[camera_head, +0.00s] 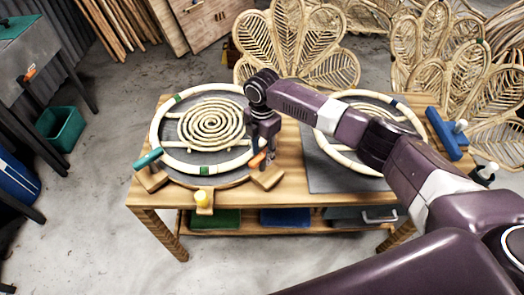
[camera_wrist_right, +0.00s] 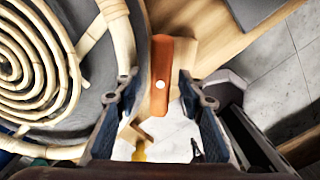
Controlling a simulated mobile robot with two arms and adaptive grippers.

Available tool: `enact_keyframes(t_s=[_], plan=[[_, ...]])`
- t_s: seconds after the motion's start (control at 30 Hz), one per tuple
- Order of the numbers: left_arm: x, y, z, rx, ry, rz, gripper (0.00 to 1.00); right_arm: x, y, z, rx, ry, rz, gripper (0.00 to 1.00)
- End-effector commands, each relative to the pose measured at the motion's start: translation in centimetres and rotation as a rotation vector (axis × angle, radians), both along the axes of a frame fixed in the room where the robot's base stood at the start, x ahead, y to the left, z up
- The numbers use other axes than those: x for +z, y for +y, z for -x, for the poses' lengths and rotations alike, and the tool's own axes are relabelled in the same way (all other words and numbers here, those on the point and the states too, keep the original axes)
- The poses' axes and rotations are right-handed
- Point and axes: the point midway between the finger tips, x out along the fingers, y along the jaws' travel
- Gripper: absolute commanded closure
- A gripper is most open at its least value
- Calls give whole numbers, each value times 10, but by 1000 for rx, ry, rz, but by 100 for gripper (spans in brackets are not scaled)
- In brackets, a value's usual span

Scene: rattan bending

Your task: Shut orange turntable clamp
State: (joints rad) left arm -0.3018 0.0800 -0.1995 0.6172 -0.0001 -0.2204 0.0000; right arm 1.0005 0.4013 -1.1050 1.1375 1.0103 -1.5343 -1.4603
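The orange turntable clamp (camera_head: 258,160) is at the right front of the round grey turntable (camera_head: 172,160), partly hidden by my right gripper (camera_head: 264,152). In the right wrist view the clamp's orange lever (camera_wrist_right: 161,62) shows as a flat bar with a pale round pin, beside the turntable's edge. My right gripper (camera_wrist_right: 157,92) is open there, its fingers on either side of the lever's near end with gaps visible. I cannot tell whether they touch it. My left gripper is not in view.
A teal clamp (camera_head: 148,159) and a yellow clamp (camera_head: 203,198) sit at the turntable's left and front. A rattan spiral (camera_head: 212,124) lies on it. A second rattan ring and a blue tool (camera_head: 440,133) are on the table's right. Rattan chairs (camera_head: 300,45) stand behind.

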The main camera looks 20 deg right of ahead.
Motion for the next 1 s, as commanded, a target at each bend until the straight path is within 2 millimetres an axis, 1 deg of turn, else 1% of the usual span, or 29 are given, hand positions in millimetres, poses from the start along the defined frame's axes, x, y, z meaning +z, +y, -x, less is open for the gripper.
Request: enact_keyframes(t_s=[0.17,0.2,0.5,0.77,1.0], plan=[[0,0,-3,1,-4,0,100,0,0,0,0,0,0,64],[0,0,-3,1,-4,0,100,0,0,0,0,0,0,66],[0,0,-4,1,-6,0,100,0,0,0,0,0,0,99],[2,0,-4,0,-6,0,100,1,0,0,-13,0,0,100],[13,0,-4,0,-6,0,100,3,1,0,-107,1,-2,100]])
